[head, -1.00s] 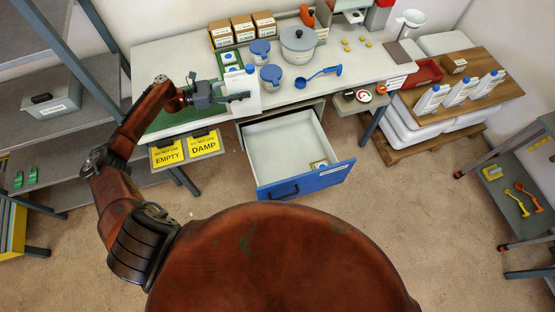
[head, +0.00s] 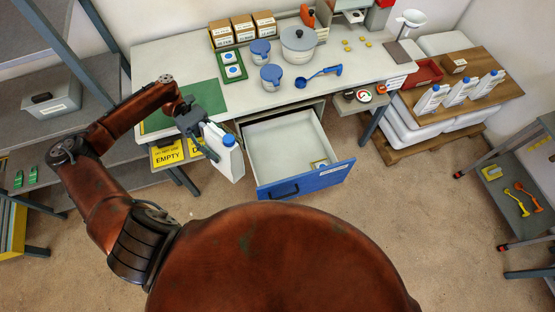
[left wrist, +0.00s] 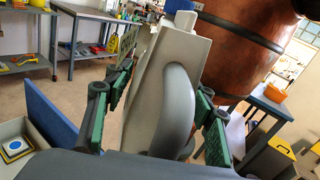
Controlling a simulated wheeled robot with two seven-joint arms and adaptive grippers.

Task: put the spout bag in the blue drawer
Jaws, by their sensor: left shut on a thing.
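The spout bag (head: 222,152) is a white container with a blue cap and a side handle. My left gripper (head: 207,145) is shut on it and holds it in the air, tilted, in front of the bench and just left of the drawer. In the left wrist view the bag (left wrist: 150,85) stands between the two green-padded fingers. The blue drawer (head: 308,181) is pulled open, with a white inside and a small blue-and-white square item (head: 319,164) near its front right. My right gripper is not in view.
The white bench top (head: 340,90) holds blue-lidded tubs (head: 271,77), a grey pot (head: 298,43) and a blue ladle (head: 318,75). Yellow signs (head: 167,153) hang below its left front edge. Most of the drawer floor is clear.

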